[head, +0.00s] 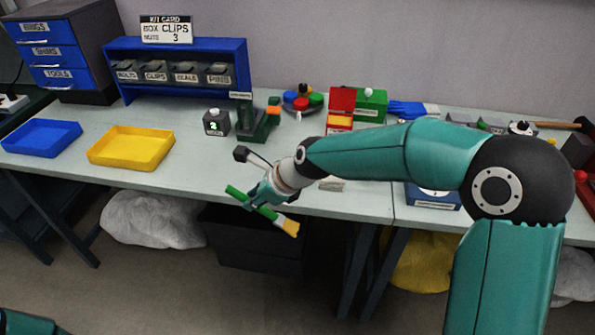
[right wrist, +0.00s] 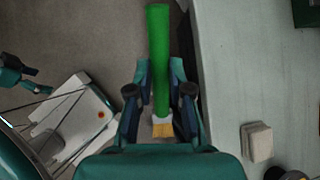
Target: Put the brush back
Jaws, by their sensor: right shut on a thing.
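The brush has a green handle, a pale collar and yellow bristles (head: 291,228). My right gripper (head: 262,198) is shut on the brush and holds it in front of the table's front edge, over the floor side. In the head view the brush slants, bristles low to the right, handle end up to the left. In the right wrist view the green handle (right wrist: 159,60) points away between the fingers of the gripper (right wrist: 160,100), with the bristles nearest the palm. Only a teal bit of my left arm shows at the head view's lower left corner; its gripper is not identifiable.
The table (head: 215,180) holds a blue tray (head: 42,137), a yellow tray (head: 131,149), a blue bin rack (head: 178,95), a counter box (head: 216,122) and a green-and-black fixture (head: 258,122). A dark bin (head: 262,255) stands below. My right arm covers part of the table's right side.

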